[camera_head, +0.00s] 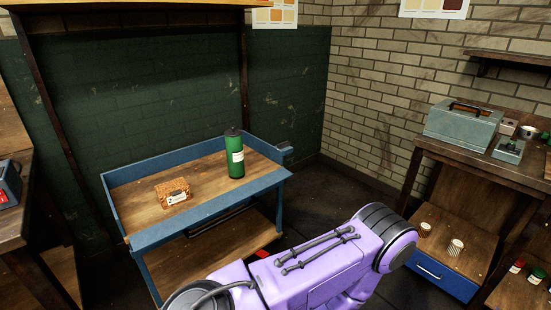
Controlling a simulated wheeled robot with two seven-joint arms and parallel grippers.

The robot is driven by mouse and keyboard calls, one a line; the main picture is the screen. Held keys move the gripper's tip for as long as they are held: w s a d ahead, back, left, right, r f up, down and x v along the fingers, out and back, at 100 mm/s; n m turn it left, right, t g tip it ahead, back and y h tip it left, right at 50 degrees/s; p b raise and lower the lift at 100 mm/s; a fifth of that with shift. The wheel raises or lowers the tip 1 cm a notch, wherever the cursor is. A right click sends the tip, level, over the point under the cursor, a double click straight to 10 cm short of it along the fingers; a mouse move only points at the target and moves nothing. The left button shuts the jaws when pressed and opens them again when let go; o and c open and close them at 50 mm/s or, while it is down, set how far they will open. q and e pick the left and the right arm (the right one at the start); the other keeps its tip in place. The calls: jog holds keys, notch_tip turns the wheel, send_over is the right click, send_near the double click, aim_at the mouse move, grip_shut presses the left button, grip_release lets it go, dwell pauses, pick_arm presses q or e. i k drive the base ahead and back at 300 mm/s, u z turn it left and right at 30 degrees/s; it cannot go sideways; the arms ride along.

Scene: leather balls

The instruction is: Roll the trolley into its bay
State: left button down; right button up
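The trolley (205,209) has a blue frame and wooden shelves and stands left of centre, set at an angle. A small blue-grey part (285,151) juts from its right end. A green flask (236,156) with a dark lid stands upright on its top shelf. A small brown patterned box (173,192) with a white label sits left of the flask. Behind the trolley is a recess with a dark green wall (140,100) between dark posts; I cannot tell whether this is the bay. My purple arm hides the floor at the trolley's lower right. Neither gripper shows.
A wooden bench (487,158) with a grey toolbox (463,125) stands at the right, with a blue drawer (441,276) below. Another wooden bench (14,215) is at the left edge. Dark floor (335,190) is open between the trolley and the right bench.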

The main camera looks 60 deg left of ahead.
aim_at(193, 253)
jog(key=u, duration=0.25)
jog(key=i, duration=1.2)
jog(key=u, duration=0.85)
jog(key=i, duration=1)
jog(key=u, duration=1.55)
jog(key=i, duration=0.45)
jog(key=u, duration=0.4)
